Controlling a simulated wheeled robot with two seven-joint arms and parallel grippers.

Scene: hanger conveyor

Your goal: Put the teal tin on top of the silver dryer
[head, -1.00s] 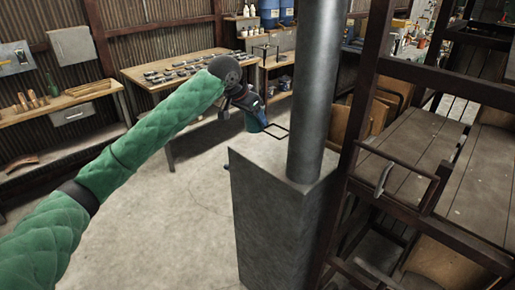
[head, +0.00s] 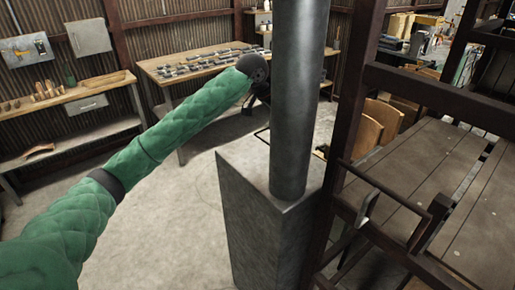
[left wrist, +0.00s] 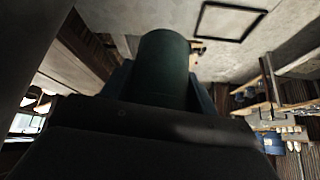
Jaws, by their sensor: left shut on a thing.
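The teal tin (left wrist: 163,55) looks dark teal and round-sided in the left wrist view. My left gripper (left wrist: 163,88) is shut on it, with one finger on each side. In the head view my green left arm reaches to the back, and its gripper and the tin are mostly hidden behind a vertical grey pipe. I cannot make out a thing that is clearly the silver dryer in either view. My right gripper is not in view.
A tall grey metal box (head: 245,215) with the thick pipe (head: 297,100) on top stands right in front. A dark metal frame with plank shelves (head: 425,165) fills the right. A wooden table (head: 160,72) with small dark parts stands behind. The floor (head: 165,230) at left is clear.

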